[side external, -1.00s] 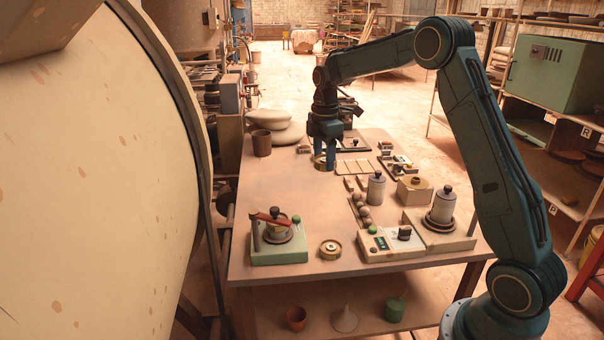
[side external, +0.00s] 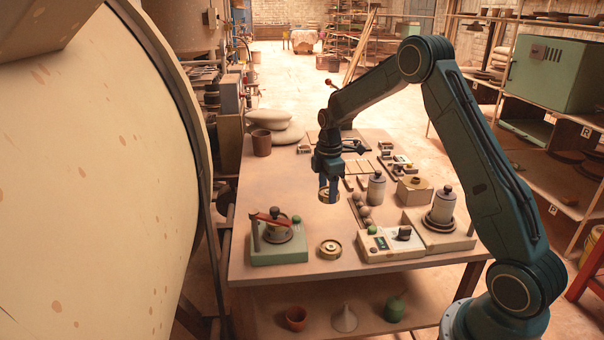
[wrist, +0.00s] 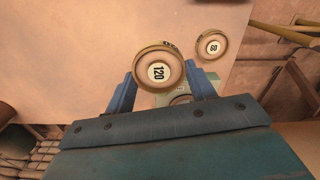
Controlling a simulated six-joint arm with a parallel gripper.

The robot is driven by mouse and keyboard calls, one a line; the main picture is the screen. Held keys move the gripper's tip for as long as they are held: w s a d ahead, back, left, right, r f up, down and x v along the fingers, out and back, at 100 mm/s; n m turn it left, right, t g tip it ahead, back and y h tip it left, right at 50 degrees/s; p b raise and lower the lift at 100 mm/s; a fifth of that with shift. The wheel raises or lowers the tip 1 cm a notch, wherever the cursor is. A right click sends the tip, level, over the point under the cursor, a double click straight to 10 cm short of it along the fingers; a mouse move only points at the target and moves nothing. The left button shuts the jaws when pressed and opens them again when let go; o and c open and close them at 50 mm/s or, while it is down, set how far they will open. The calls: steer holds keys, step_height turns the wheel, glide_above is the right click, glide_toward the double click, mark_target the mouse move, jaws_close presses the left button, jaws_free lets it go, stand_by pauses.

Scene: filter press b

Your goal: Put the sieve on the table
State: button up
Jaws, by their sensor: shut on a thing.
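My gripper (side external: 329,190) is shut on a round brass-rimmed sieve (side external: 328,198), which sits between the two blue fingers. In the wrist view this sieve (wrist: 158,72) shows a white label reading 120. It looks held above the table (side external: 285,190), over its middle. A second, similar round sieve (side external: 330,249) lies on the table near the front edge, right of the green-based press. In the wrist view that second sieve (wrist: 212,45) looks smaller and has a label that seems to read 60.
The green-based press with a red lever (side external: 278,240) stands at the front left. A control box (side external: 391,243), a grey canister (side external: 376,188) and several round balls (side external: 362,212) are to the right. A brown cup (side external: 261,143) stands at the back left. The table's left-middle is clear.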

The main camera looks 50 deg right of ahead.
glide_above(326, 229)
step_height(326, 229, down, 6)
steer(key=shift+w+f, duration=0.1)
steer(key=shift+f, duration=0.1)
steer(key=shift+f, duration=2.05)
steer(key=shift+f, duration=0.2)
steer(key=o, duration=1)
steer(key=shift+r, duration=0.15)
step_height(326, 229, up, 12)
steer(key=shift+f, duration=0.1)
